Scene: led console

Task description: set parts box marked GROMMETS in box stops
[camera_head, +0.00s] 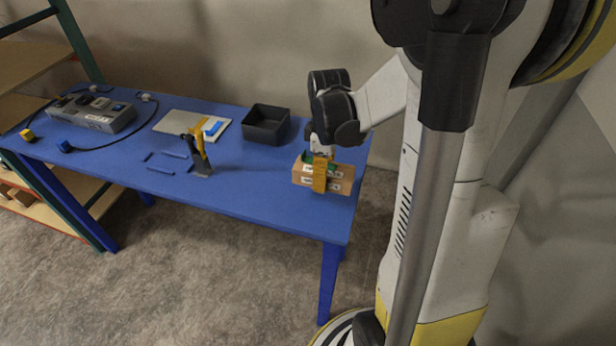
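A small brown cardboard parts box (342,181) with white labels is at the right end of the blue table; the lettering is too small to read. Something green shows at its top. My gripper (320,175) points down over the box, with a yellow finger in front of its near face. The far finger is hidden, so I cannot tell whether it grips the box. I cannot tell if the box touches the table. The box stops (161,169), thin blue strips and corner pieces, lie on the left-middle tabletop with bare table between them.
A black-and-yellow upright tool (200,157) stands just right of the stops. Behind are a black open bin (266,125) and a pale board (191,126). A grey console (92,113) with a cable sits at the left. The table's front middle is clear.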

